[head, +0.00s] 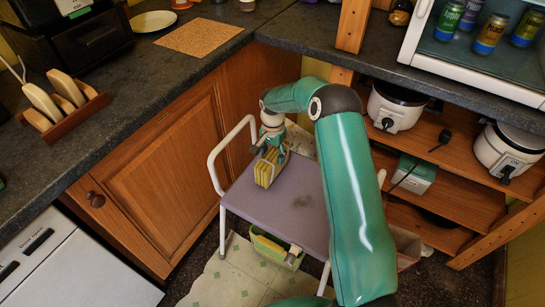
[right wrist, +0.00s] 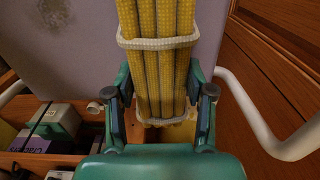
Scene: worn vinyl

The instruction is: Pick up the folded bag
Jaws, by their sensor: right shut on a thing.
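The folded bag (head: 268,170) is a yellow, ribbed, upright bundle over the mauve top of a small white-framed trolley (head: 300,205). My right gripper (head: 271,150) comes down on it from above and is shut on it. In the right wrist view the bag (right wrist: 158,25) shows yellow ribs with pale cord bands around it, and the fingers of my right gripper (right wrist: 160,95) press on its two sides. I cannot tell whether the bag's lower edge touches the trolley top. My left gripper is not in view.
A white tubular handle (head: 218,170) rises at the trolley's left end, near the wooden cupboard door (head: 150,170). Shelves on the right hold white cookers (head: 395,105) and a green-white box (head: 413,175). A green bin (head: 275,248) is under the trolley top. The top's front is bare.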

